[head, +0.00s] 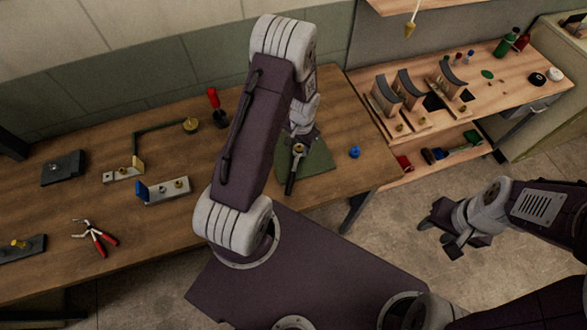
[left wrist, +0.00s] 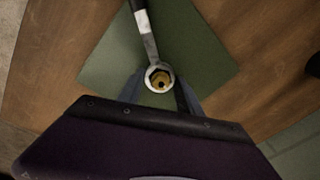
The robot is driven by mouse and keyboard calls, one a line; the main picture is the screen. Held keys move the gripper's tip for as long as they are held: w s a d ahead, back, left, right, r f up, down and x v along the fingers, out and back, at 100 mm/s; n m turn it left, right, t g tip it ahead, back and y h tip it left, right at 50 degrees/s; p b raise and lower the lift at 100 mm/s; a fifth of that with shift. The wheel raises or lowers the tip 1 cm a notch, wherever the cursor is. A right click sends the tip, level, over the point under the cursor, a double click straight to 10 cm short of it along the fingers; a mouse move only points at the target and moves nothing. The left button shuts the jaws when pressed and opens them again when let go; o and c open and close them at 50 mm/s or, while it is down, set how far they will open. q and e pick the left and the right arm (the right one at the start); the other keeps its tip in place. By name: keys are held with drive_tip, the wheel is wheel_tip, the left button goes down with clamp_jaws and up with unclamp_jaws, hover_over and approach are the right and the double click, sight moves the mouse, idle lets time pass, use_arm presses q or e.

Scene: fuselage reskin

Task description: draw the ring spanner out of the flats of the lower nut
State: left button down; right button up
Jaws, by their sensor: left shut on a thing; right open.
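The ring spanner (head: 292,172) has a dark handle and a bright ring end, over the green mat (head: 317,160) on the bench. My left gripper (head: 300,140) is shut on its ring end. In the left wrist view the ring (left wrist: 159,66) lies between my left fingers (left wrist: 160,90), its handle running to the top edge. A brass nut-like piece (left wrist: 159,80) with a dark centre shows inside the ring; I cannot tell how deep it sits or whether it is the lower nut. My right gripper (head: 442,228) is open and empty, over the floor right of the bench.
A blue knob (head: 354,152) stands right of the mat. A red-handled tool (head: 213,98), brackets with brass pieces (head: 167,191) and pliers (head: 95,236) are on the bench to the left. A shelf unit (head: 480,84) with curved blocks stands at the right.

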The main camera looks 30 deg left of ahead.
use_arm(q)
drive_tip(key=shift+s+d+r+p, duration=0.1)
drive_tip(key=shift+r+p, duration=1.25)
drive_tip(key=shift+r, duration=0.3)
wheel_tip(320, 180, up, 3)
drive_tip(key=p, duration=0.2)
drive_tip(key=shift+s+d+r+p, duration=0.1)
drive_tip(key=shift+p, duration=0.25)
